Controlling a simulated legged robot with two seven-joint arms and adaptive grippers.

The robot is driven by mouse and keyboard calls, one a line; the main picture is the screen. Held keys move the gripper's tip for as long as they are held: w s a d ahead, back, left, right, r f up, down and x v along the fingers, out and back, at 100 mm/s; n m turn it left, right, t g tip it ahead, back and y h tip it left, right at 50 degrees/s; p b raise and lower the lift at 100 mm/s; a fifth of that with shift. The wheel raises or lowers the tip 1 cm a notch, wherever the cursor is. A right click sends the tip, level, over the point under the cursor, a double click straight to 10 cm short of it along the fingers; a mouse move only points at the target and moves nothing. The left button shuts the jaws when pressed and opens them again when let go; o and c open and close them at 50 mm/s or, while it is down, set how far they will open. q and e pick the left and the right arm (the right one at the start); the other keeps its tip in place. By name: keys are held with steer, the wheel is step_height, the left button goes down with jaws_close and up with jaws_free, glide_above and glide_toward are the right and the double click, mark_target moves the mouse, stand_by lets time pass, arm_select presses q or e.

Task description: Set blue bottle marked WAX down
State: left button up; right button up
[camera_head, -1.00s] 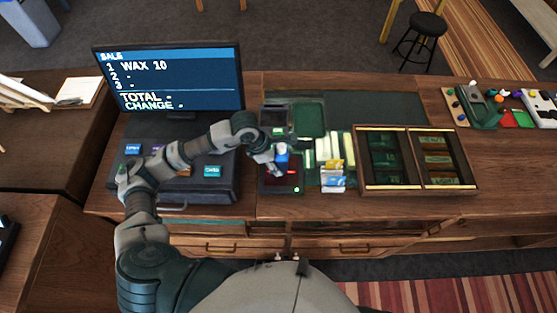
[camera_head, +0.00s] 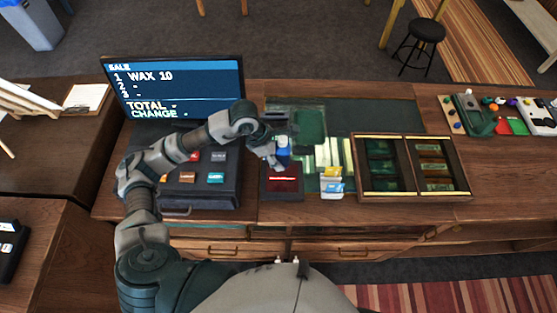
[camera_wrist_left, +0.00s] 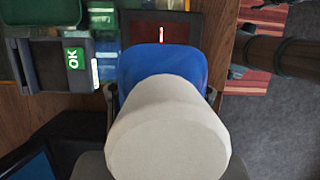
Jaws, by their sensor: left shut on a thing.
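The blue bottle (camera_head: 283,148) with a white cap is held in my left gripper (camera_head: 276,158), above the counter behind the dark scanner pad (camera_head: 283,178). In the left wrist view the bottle (camera_wrist_left: 165,68) fills the middle, its white cap (camera_wrist_left: 168,130) toward the camera. My left gripper (camera_wrist_left: 165,92) is shut around it, with fingers at both sides. The WAX marking is not visible from here. I cannot tell whether the bottle's base touches anything. My right gripper is not in view.
A register screen (camera_head: 174,86) showing WAX 10 stands at left, behind the keypad unit (camera_head: 205,178). A card holder (camera_head: 332,182) and an open cash tray (camera_head: 412,194) stand to the right. A card terminal (camera_wrist_left: 60,65) is close by.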

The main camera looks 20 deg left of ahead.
arm_select(q)
steer(key=shift+r, duration=0.45)
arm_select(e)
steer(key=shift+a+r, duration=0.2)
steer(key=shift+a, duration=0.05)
arm_select(q)
steer(key=shift+d, duration=0.15)
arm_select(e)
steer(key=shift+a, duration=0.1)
